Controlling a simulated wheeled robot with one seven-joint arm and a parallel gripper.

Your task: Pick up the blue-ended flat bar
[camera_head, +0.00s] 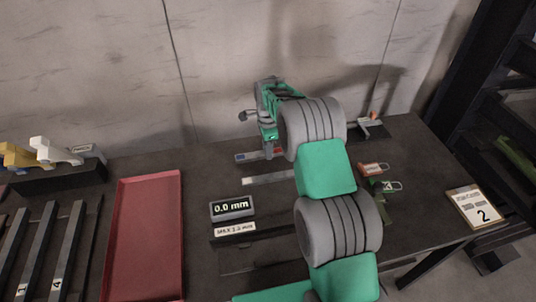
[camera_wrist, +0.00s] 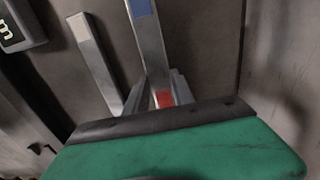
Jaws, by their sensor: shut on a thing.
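The blue-ended flat bar (camera_head: 254,156) is at the back of the dark table, its blue end to the left and a red part to the right. In the wrist view this metal bar (camera_wrist: 149,45) runs from its blue end at the top down to the red part between the fingers. My gripper (camera_head: 268,155) is shut on it near the red part; the fingers also show in the wrist view (camera_wrist: 157,90). I cannot tell whether the bar touches the table. The far end is partly hidden by my gripper.
A second flat bar with a pale end (camera_head: 270,178) lies close in front. A display reading 0.0 mm (camera_head: 232,207) stands front-left, with a red tray (camera_head: 145,235) further left. Red and green tagged locks (camera_head: 372,169) lie right of my arm. The wall is close behind.

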